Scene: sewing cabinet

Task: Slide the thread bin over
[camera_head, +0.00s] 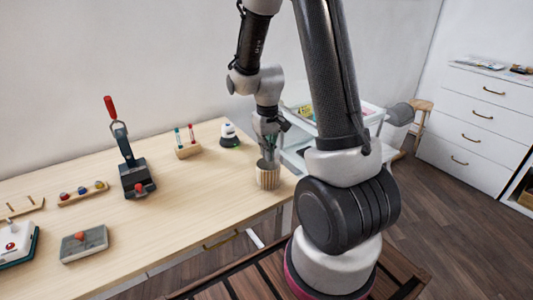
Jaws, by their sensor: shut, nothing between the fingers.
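No container is clearly marked as the thread bin. A small ribbed tan pot (268,178) stands upright near the right end of the wooden table. My gripper (268,158) points down directly over the pot, shut and empty, with its fingertips at or inside the pot's mouth. I cannot tell whether they touch it. A pale, shallow open bin or tray (372,113) with small coloured items shows to the right, partly hidden behind my arm; it may be the thread bin.
A white drawer cabinet (475,120) stands at the right. The table's front middle is clear.

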